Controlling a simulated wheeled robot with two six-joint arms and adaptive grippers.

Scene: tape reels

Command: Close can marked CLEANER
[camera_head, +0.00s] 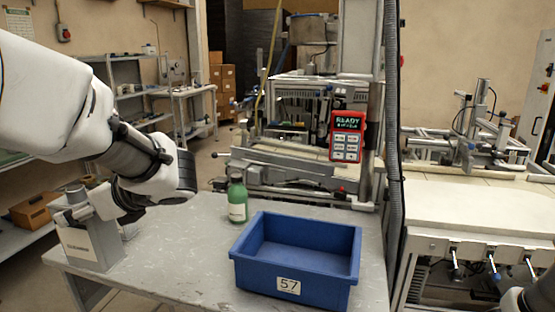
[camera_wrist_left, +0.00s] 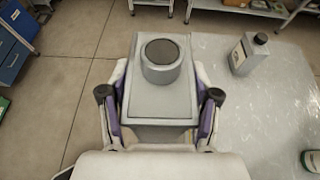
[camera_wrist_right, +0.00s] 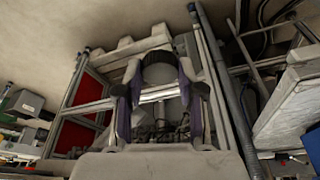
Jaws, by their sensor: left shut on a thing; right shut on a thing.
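A grey box-shaped can (camera_head: 92,245) with a small label stands at the left end of the table in the head view; the lettering is too small to read surely. My left gripper (camera_wrist_left: 160,95) is shut on this can, one finger on each side. In the left wrist view the can's round neck (camera_wrist_left: 161,60) shows a dark round top; I cannot tell whether this is an open mouth. My right gripper (camera_wrist_right: 161,90) is shut on a dark round cap (camera_wrist_right: 160,68), away from the can and outside the head view.
A blue crate (camera_head: 300,222) labelled 57 stands at the table's front. A green bottle (camera_head: 237,200) stands behind it. A grey bottle with a dark cap (camera_wrist_left: 250,52) shows in the left wrist view. Table between can and crate is clear.

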